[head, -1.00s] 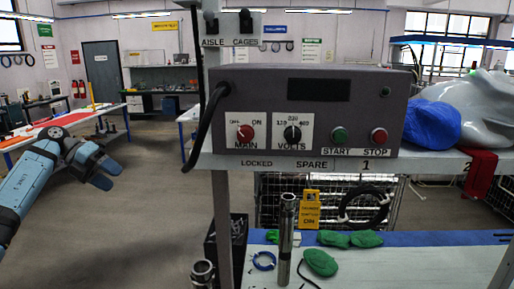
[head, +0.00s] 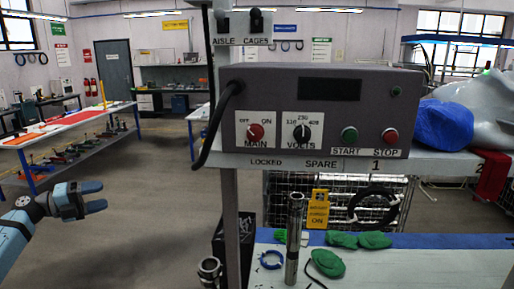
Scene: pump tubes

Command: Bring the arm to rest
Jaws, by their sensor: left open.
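My left gripper (head: 97,197) is at the left of the head view, at the end of a blue arm coming in from the lower left. Its fingers point right. It is open with nothing between the fingers, over bare floor and apart from the bench. My right gripper does not show.
A grey control box (head: 317,110) with red, black and green controls sits on a shelf at the centre. Below it, a metal tube (head: 293,240) stands upright on the bench near green cloths (head: 327,263). A post (head: 231,220) stands between my left gripper and the bench. Floor around the gripper is clear.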

